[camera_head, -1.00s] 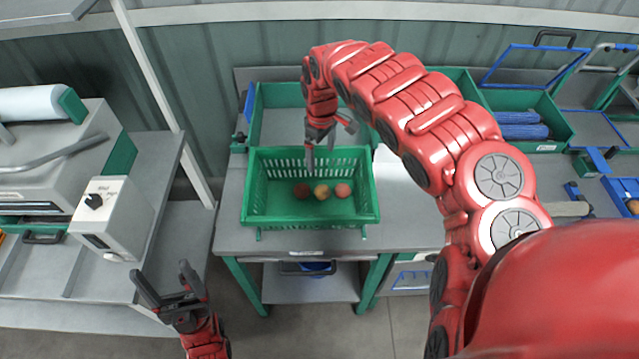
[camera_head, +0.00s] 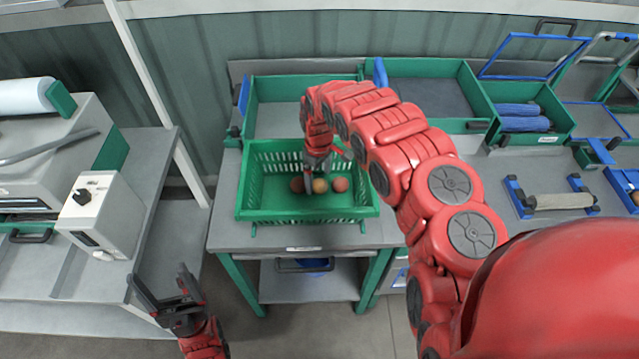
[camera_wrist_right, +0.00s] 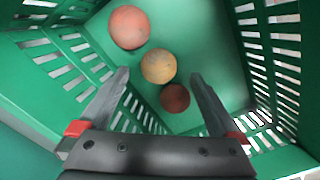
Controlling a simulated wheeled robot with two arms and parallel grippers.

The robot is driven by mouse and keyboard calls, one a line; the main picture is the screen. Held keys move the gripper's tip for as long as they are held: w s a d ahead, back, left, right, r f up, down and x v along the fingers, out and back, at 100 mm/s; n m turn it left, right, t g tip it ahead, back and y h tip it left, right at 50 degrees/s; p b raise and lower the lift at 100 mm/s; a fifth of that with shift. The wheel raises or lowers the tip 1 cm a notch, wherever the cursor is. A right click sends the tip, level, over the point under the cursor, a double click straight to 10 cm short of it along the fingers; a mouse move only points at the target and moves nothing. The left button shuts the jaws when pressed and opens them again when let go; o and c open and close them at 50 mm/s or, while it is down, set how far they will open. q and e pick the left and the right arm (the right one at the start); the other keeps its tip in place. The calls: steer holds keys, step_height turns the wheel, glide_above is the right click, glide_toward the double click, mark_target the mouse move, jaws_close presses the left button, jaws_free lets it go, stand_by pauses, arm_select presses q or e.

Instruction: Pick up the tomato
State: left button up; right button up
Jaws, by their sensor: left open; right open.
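Three tomatoes lie in a row on the floor of a green slatted crate (camera_head: 300,214): a dark red one (camera_head: 297,185), a yellow-orange one (camera_head: 320,186) and a light red one (camera_head: 340,184). My right gripper (camera_head: 322,172) is open and points down inside the crate above them. In the right wrist view, the yellow-orange tomato (camera_wrist_right: 158,66) shows between the fingertips (camera_wrist_right: 160,76). The dark red one (camera_wrist_right: 174,98) is nearer the palm and the light red one (camera_wrist_right: 129,27) lies beyond the tips. My left gripper (camera_head: 160,275) is open and empty, left of the table.
The crate's walls stand close around my right gripper. The crate sits on a grey table (camera_head: 222,205) with green legs. Green trays (camera_head: 285,92) stand behind it, and one at right holds blue rolls (camera_head: 522,122). A white boxed machine (camera_head: 103,215) stands on the left bench.

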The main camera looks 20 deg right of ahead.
mark_target(320, 182)
steer(key=shift+d+f+p, duration=0.1)
steer(key=shift+f+p, duration=0.35)
steer(key=shift+f, duration=1.05)
steer(key=c, duration=1)
steer(key=shift+r, duration=0.15)
